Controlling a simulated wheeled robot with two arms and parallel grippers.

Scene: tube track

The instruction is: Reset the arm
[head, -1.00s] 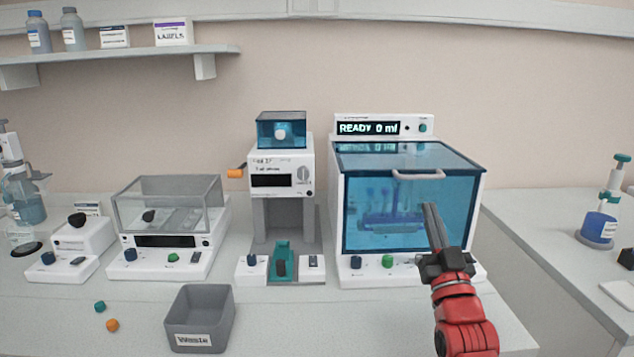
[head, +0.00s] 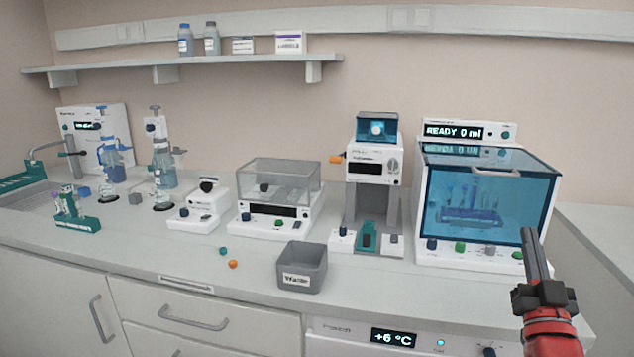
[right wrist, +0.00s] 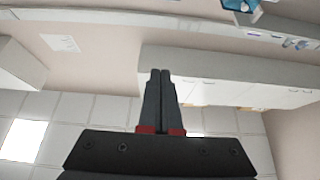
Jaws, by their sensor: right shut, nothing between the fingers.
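My right gripper (head: 528,238) is at the right of the head view, raised in front of the machine with the blue see-through lid. Its two dark fingers are pressed together and hold nothing. In the right wrist view the gripper (right wrist: 160,73) also shows shut, pointing into open space, with floor tiles, a wall and cabinets behind it. The red part of my right arm is below it in the head view. My left gripper is not in view.
The lidded machine (head: 468,254) reads READY 0 ml. Left of it on the bench stand a press-like device (head: 374,163), a grey waste bin (head: 300,280) and a clear-covered device (head: 275,224). Two caps lie near the bin. A green tube rack (head: 78,222) is at the far left.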

